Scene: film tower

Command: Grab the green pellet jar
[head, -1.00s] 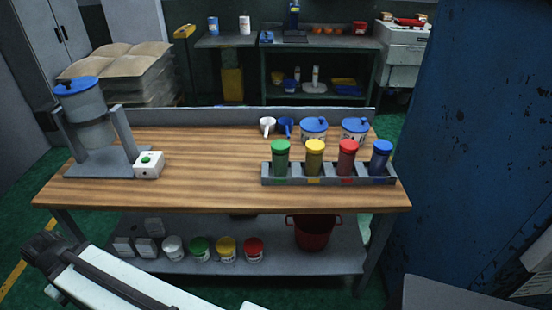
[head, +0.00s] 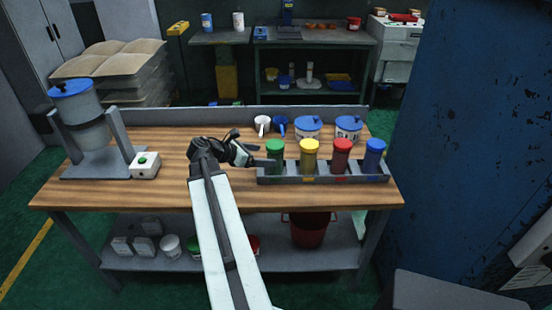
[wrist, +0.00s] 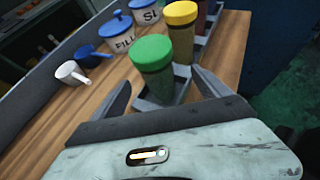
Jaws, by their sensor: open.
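The green pellet jar (head: 275,156) stands upright in the left end slot of a grey rack (head: 330,179) on the wooden bench. My gripper (head: 250,157) is just left of the jar, reaching toward it from the side. In the wrist view, the green-lidded jar (wrist: 155,68) stands ahead, between the directions of the two open fingers of my gripper (wrist: 162,95). The fingers look apart from the jar, and nothing is held. The jar's lower part sits inside the rack slot.
Yellow (head: 309,157), red (head: 341,156) and blue (head: 374,158) jars fill the rack to the right. Behind stand two blue-lidded tubs (head: 308,128) and white (head: 262,125) and blue scoops (head: 281,126). A hopper stand (head: 85,120) and white button box (head: 145,165) are left.

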